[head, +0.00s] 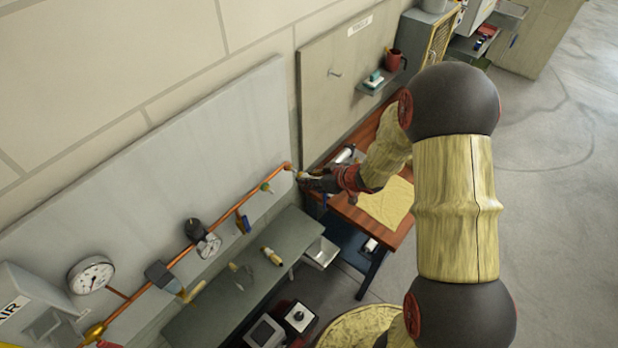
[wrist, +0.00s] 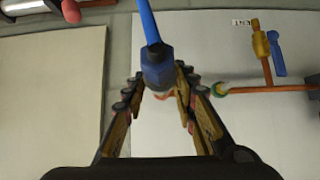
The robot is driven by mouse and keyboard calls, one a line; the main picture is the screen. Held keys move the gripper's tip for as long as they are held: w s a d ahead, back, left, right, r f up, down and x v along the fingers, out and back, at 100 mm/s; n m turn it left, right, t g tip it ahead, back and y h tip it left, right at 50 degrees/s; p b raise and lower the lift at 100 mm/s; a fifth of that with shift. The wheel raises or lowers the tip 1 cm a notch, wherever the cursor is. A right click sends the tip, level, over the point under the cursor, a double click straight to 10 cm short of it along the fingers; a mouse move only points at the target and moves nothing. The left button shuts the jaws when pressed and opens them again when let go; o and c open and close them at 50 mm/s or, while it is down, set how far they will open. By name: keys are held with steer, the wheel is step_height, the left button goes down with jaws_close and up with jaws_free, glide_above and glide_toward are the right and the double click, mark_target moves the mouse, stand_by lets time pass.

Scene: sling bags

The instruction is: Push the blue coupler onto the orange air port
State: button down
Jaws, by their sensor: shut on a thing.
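My gripper (wrist: 157,82) is shut on the blue coupler (wrist: 157,70), with one finger on each side of it in the wrist view. A blue hose (wrist: 148,20) runs from the coupler to the top of that view. A small orange piece (wrist: 161,96) shows just below the coupler, mostly hidden; it may be the orange air port. I cannot tell whether the two touch. In the head view my gripper (head: 304,178) is at the wall panel, beside the far end of the orange pipe (head: 289,167). The coupler is not clear there.
A green-ringed fitting (wrist: 220,89) and a yellow valve with a blue handle (wrist: 277,55) stand right of the fingers. Gauges (head: 91,274) line the panel. A grey shelf (head: 215,310) with loose fittings runs below. A wooden workbench (head: 395,235) lies under my forearm.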

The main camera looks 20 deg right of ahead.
mark_target(302, 173)
steer(key=shift+w+a+p, duration=0.15)
steer(key=shift+w+a, duration=0.3)
steer(key=shift+w, duration=0.25)
steer(key=shift+w+a+p, duration=0.15)
steer(key=shift+w+a, duration=0.25)
steer(key=shift+w, duration=0.25)
stand_by(0.4)
steer(key=c, duration=1.3)
jaws_free()
steer(key=shift+c, duration=0.2)
steer(key=shift+s, duration=0.1)
steer(key=v, duration=1.2)
